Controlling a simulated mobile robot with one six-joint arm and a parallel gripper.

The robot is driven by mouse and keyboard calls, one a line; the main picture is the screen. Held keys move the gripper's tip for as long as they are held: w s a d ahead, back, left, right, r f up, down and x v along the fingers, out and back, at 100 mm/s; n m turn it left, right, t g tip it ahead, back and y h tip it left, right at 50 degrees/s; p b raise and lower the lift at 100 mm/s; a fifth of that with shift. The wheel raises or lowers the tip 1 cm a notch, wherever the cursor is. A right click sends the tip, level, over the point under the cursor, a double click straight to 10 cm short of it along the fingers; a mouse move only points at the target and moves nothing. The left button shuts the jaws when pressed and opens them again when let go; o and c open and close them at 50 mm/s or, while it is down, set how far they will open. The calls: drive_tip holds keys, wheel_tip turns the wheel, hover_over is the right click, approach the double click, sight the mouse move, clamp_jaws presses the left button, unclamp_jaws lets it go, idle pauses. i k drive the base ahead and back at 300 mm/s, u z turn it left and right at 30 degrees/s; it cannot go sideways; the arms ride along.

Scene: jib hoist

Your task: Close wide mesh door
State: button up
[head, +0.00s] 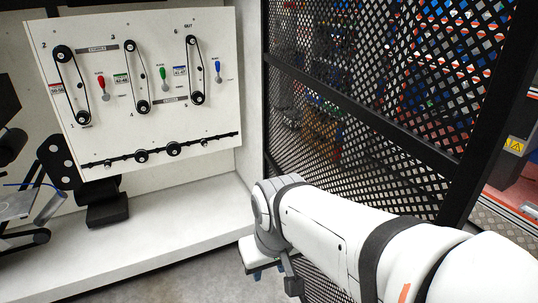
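The wide mesh door (362,116) is a black diamond-mesh panel in a black frame. It fills the right half of the head view and stands upright at an angle, with coloured items visible through its mesh. My white arm reaches in from the lower right, in front of the door's lower part, and hides some of it. My gripper (291,284) is at the arm's far end, near the bottom of the view and close to the door's lower mesh. Its fingers are mostly hidden by the wrist and cut off, so I cannot tell whether it touches the door.
A white panel (140,40) with belts, pulleys and red, green and blue levers stands at the left. A white ledge (160,232) runs below it. Black equipment (60,160) is at the far left. Grey floor (190,285) shows at the bottom.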

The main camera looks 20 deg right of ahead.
sight(469, 170)
drive_tip(key=k, duration=0.55)
drive_tip(key=u, duration=2.9)
drive_tip(key=k, duration=2.25)
drive_tip(key=z, duration=2.25)
